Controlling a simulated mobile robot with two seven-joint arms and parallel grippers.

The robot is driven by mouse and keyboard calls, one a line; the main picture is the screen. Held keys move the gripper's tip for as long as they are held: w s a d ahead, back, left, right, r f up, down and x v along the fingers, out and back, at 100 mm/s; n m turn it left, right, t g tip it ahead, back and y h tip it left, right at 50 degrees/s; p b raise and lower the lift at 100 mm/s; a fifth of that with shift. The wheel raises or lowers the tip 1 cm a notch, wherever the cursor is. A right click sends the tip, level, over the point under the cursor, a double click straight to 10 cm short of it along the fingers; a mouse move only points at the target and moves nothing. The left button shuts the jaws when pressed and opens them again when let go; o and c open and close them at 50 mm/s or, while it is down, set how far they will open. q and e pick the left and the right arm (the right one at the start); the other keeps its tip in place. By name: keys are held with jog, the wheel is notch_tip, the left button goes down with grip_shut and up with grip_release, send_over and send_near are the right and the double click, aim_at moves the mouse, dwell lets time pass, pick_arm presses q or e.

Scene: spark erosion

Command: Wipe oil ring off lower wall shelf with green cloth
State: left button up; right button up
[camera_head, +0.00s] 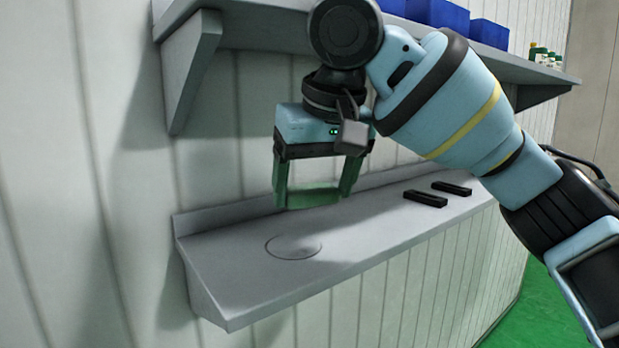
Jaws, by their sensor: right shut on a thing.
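The oil ring (293,247) is a faint dark circle on the left part of the lower wall shelf (240,287), a grey ledge with a low back edge. My right gripper (313,197) points down just above and behind the ring. It is shut on the green cloth (312,198), which shows as a green band between its fingers. I cannot tell whether the cloth touches the shelf. My left gripper is not in view.
Two black bars (425,198) (451,188) lie on the lower shelf to the right. Above hangs an upper shelf (260,30) with a bracket (190,70), blue bins (437,13) and small bottles (540,54). The shelf's front left is clear.

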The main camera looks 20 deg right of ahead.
aim_at(283, 238)
jog(key=shift+s+f, duration=0.1)
jog(key=shift+f, duration=2.9)
jog(key=shift+f, duration=1.05)
jog(key=shift+w+a+r, duration=0.1)
jog(key=shift+w+a, duration=0.15)
jog(key=shift+w, duration=0.4)
jog(key=shift+w+a+f, duration=0.1)
jog(key=shift+w+a, duration=0.1)
jog(key=shift+w, duration=0.4)
jog(key=shift+w+a+r, duration=0.1)
jog(key=shift+w+a, duration=0.15)
jog(key=shift+w, duration=0.4)
jog(key=shift+w+a, duration=0.35)
jog(key=shift+w, duration=0.55)
jog(key=shift+w+a, duration=0.3)
jog(key=shift+w, duration=0.6)
